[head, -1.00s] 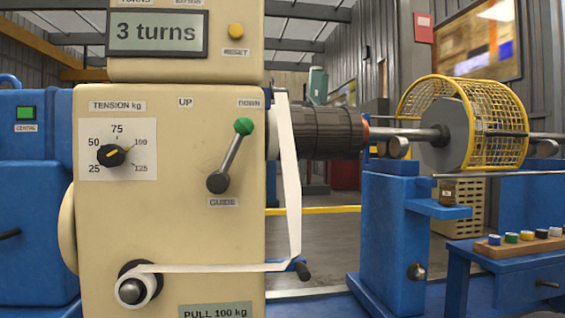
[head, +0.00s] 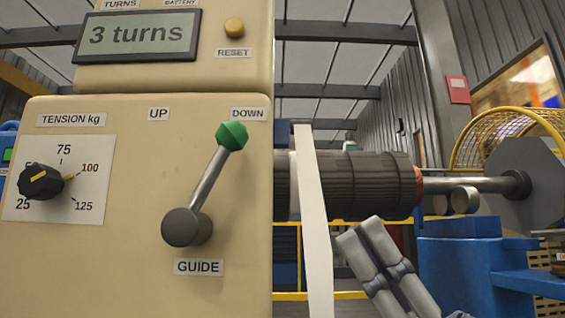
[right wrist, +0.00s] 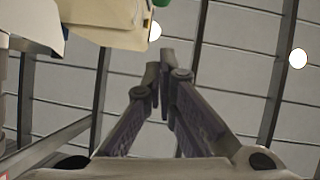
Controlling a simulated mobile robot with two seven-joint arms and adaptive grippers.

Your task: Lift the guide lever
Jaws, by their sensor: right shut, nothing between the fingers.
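The guide lever (head: 210,178) is on the cream machine front, above the GUIDE label. Its grey arm slants up and right from a dark round pivot to a green knob (head: 232,135) just under the DOWN label. A sliver of green, likely the knob, shows at the top edge of the right wrist view (right wrist: 160,2). My right gripper (head: 362,232) is shut and empty, right of the lever and lower than the knob, apart from it. Its closed fingers also show in the right wrist view (right wrist: 160,68). My left gripper is not in view.
A white tape (head: 313,220) hangs between the lever and my right gripper. A dark wound cylinder (head: 350,186) lies behind, with a shaft to a grey disc and yellow cage (head: 510,125). A tension dial (head: 42,182) is at left. A blue stand (head: 460,260) is at lower right.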

